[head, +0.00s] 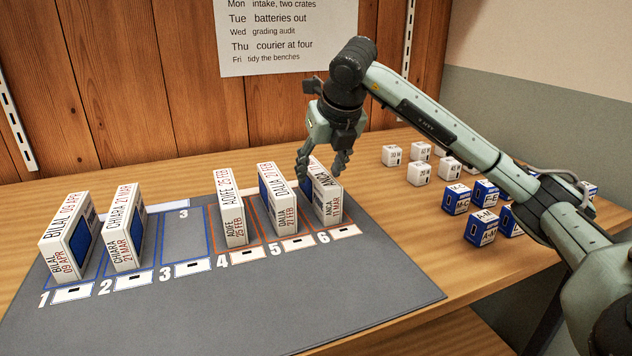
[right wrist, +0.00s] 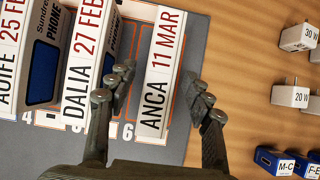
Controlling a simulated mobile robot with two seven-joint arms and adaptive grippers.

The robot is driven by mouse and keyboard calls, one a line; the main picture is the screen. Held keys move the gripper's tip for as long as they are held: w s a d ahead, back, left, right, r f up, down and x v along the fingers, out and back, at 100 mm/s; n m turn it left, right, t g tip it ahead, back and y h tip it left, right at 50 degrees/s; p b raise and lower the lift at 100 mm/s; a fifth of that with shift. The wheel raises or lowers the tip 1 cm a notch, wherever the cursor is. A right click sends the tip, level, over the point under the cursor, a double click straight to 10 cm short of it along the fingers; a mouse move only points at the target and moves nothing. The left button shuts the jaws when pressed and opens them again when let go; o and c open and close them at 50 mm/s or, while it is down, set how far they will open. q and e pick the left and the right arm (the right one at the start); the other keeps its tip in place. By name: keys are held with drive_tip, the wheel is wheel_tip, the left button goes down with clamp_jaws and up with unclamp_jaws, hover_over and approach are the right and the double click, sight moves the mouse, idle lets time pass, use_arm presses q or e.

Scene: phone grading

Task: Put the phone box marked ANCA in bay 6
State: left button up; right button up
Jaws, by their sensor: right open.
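The white phone box marked ANCA (head: 328,207), dated 11 MAR, stands upright on the mat in bay 6 (head: 338,234), the rightmost bay of the orange-lined group. Its top label also shows in the right wrist view (right wrist: 162,75). My right gripper (head: 322,170) is above the box, pointing down. In the right wrist view its fingers (right wrist: 161,82) are open, one on each side of the box, with a visible gap on each side. The fingers hide part of the box top in the head view. My left gripper is not in view.
The DALIA box (head: 277,200) stands close on the left in bay 5, with AOIFE (head: 232,207) in bay 4. Bay 3 (head: 184,235) is empty; CHIARA (head: 123,230) and BILAL (head: 66,238) stand further left. Small white cubes (head: 419,172) and blue cubes (head: 482,226) lie right of the mat.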

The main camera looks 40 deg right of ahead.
drive_tip(key=shift+v, duration=2.8)
drive_tip(key=shift+f, duration=0.1)
